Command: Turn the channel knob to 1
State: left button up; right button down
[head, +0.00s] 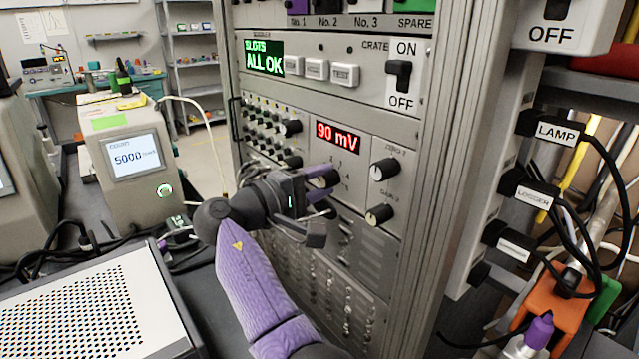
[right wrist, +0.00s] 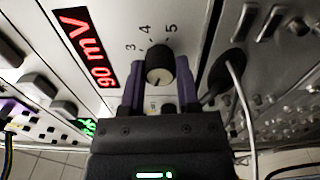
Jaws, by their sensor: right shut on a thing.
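The channel knob is a dark round knob with a pale face on the grey rack panel below the red 90 mV display (head: 338,136). In the right wrist view the knob (right wrist: 158,68) sits between the two purple fingers of my right gripper (right wrist: 160,80), with the digits 3, 4 and 5 showing around it. I cannot tell which number its pointer marks. In the head view my right gripper (head: 322,194) is at the panel and hides most of the knob and its scale. It is shut on the knob. My left gripper is not in view.
Two other knobs, the upper one (head: 384,169) and the gain knob (head: 380,214), sit close to the right of my gripper. A cable plug (right wrist: 226,68) and its cord are near the fingers. A patch panel with several connectors (head: 266,130) is at the left.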

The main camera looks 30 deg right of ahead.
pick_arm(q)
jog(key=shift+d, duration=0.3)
pick_arm(e)
jog(key=shift+f, duration=0.1)
jog(key=shift+c, duration=1.6)
grip_release()
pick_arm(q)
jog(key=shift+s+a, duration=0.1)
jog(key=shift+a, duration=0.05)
pick_arm(e)
jog(key=shift+a, duration=0.3)
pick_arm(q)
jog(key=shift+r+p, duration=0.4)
pick_arm(e)
jog(key=a, duration=0.9)
jog(key=shift+s+a, duration=0.2)
jog(key=shift+s, duration=0.25)
